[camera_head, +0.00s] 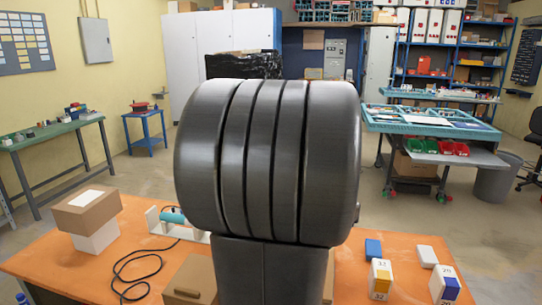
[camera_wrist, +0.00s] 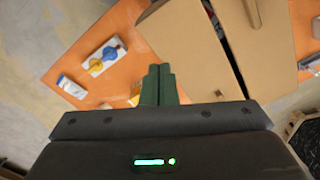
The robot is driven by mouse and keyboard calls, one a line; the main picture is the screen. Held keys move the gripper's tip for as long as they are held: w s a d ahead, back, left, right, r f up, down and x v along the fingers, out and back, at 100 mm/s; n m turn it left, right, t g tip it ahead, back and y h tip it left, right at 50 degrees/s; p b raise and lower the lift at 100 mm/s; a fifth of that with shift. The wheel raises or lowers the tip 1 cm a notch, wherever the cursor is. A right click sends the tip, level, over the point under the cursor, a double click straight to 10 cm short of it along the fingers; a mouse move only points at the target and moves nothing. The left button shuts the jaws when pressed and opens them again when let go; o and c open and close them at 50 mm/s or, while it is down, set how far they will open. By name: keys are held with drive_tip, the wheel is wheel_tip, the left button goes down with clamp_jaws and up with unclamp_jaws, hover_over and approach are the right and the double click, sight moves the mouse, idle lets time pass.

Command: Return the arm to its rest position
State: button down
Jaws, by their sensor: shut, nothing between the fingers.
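My gripper (camera_wrist: 158,84) shows in the wrist view, with its two green fingers together and nothing between them. It is above the orange table (camera_wrist: 122,22), and the gap cannot be judged. My own arm fills the middle of the head view and hides the table's centre. My gripper does not show there.
In the wrist view, a cardboard box (camera_wrist: 182,45) is close at right and a white piece with blue and yellow discs (camera_wrist: 104,56) is at left. The head view shows stacked boxes (camera_head: 88,212), a black cable (camera_head: 130,270) and numbered boxes (camera_head: 380,279) on the table.

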wheel_tip(320, 180, down, 7)
drive_tip(key=b, duration=0.5)
drive_tip(key=shift+b, duration=0.3)
drive_tip(key=shift+s+d+r+p, duration=0.15)
drive_tip(key=shift+d+r+p, duration=0.3)
drive_tip(key=shift+d+r, duration=0.2)
drive_tip(key=shift+a, duration=0.15)
